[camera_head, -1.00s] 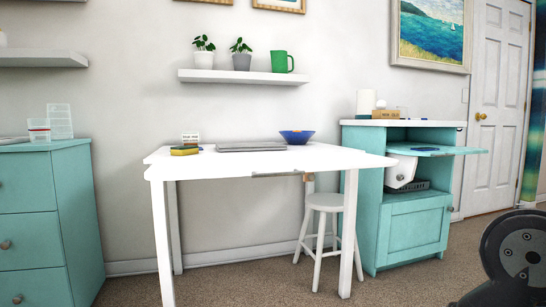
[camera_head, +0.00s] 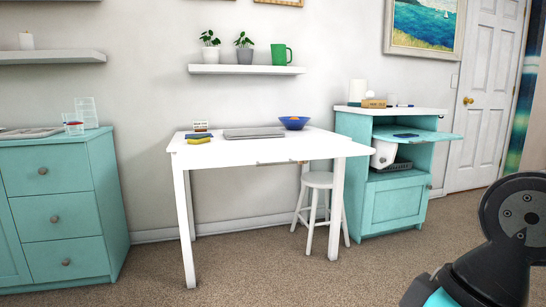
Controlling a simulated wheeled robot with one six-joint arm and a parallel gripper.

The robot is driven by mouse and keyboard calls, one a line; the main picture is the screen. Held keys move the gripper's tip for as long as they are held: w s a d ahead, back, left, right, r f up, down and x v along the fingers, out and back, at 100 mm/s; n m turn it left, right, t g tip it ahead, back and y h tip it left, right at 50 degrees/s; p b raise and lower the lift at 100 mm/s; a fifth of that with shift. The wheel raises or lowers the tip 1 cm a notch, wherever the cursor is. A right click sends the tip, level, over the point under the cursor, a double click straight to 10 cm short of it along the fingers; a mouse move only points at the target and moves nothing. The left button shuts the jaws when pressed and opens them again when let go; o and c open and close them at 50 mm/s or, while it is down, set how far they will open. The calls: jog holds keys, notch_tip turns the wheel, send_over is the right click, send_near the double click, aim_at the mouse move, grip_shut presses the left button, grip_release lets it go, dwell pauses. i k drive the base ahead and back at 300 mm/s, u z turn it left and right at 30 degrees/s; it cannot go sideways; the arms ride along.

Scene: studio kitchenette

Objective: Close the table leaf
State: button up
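The white table (camera_head: 240,150) stands against the wall in the middle of the head view, on tall white legs. Its top is level and reaches out to a pointed corner at the right, where the leaf (camera_head: 345,148) seems to be raised. A metal strip and a small brown piece (camera_head: 300,162) show under the front edge. A grey closed laptop (camera_head: 253,133), a blue bowl (camera_head: 294,123), a yellow sponge (camera_head: 197,140) and a small sign (camera_head: 200,126) are on the top. My gripper is outside the view; only part of my arm shows at the lower right.
A white stool (camera_head: 318,181) stands under the table's right end. A teal cabinet (camera_head: 397,205) with a pulled-out shelf (camera_head: 420,134) is to the right. A teal drawer unit (camera_head: 60,210) is at left. Carpet (camera_head: 270,265) in front is clear.

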aim_at(261, 155)
jog(key=z, duration=0.05)
jog(key=k, duration=0.6)
jog(key=u, duration=0.75)
jog(key=i, duration=1.5)
jog(key=z, duration=0.7)
